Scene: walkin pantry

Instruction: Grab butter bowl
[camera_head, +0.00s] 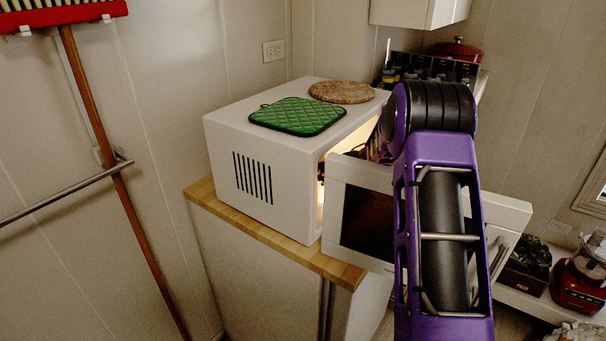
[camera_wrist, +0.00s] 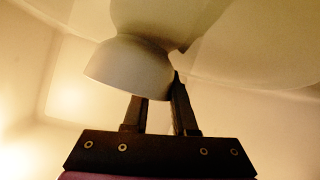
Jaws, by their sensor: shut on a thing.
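The butter bowl (camera_wrist: 128,68) is a plain pale bowl in the wrist view, at the fingertips of my gripper (camera_wrist: 159,92). My gripper is shut on it, with one finger partly hidden behind the bowl and the other at its right edge. A larger pale form (camera_wrist: 165,20) touches or overlaps the bowl above; I cannot tell whether it is a separate dish. In the head view my arm reaches into the lit white microwave (camera_head: 222,135), whose door (camera_head: 350,180) stands open. The gripper and bowl are hidden there.
The microwave stands on a wooden counter (camera_head: 340,272). A green pot holder (camera_head: 298,116) and a round brown board (camera_head: 342,92) lie on top. The open door is close beside my arm. A red appliance (camera_head: 578,285) sits on the low shelf at right.

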